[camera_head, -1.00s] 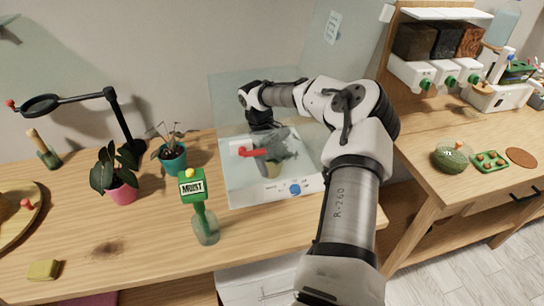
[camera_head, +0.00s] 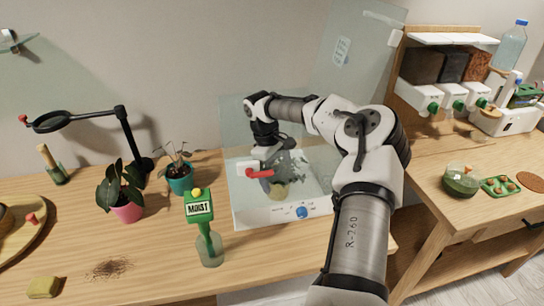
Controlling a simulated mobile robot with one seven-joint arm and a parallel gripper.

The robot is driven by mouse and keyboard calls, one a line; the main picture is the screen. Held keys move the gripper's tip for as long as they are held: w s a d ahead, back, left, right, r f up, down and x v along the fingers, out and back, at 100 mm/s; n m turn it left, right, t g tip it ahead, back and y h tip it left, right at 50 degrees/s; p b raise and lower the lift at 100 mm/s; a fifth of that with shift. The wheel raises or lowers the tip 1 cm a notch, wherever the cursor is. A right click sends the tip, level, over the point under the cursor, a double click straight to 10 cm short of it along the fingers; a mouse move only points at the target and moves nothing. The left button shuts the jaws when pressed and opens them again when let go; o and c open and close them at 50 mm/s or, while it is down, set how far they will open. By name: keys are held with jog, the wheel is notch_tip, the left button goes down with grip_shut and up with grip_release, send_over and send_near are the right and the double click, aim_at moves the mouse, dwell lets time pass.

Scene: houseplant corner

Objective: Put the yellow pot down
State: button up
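The yellow pot (camera_head: 279,190) looks dull yellow-green through the glass of a clear case (camera_head: 237,212). It is low inside the case, and I cannot tell whether its base touches the floor. A plant with grey-green leaves (camera_head: 294,164) shows just above it. My arm reaches in from the right, and my gripper (camera_head: 268,152) points down inside the case, just above and left of the pot. Its fingertips are blurred by the glass and leaves, so its hold on the pot is unclear.
A red handle (camera_head: 261,173) is at the case's front left. A green MOIST meter (camera_head: 199,207) stands in front. A pink-potted plant (camera_head: 127,211), a teal-potted plant (camera_head: 180,182) and a magnifier lamp (camera_head: 124,118) are left. The front-left tabletop has free room around spilled soil (camera_head: 110,268).

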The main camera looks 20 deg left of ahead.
jog(key=b+v, duration=0.1)
jog(key=v, duration=0.8)
jog(key=shift+b, duration=0.4)
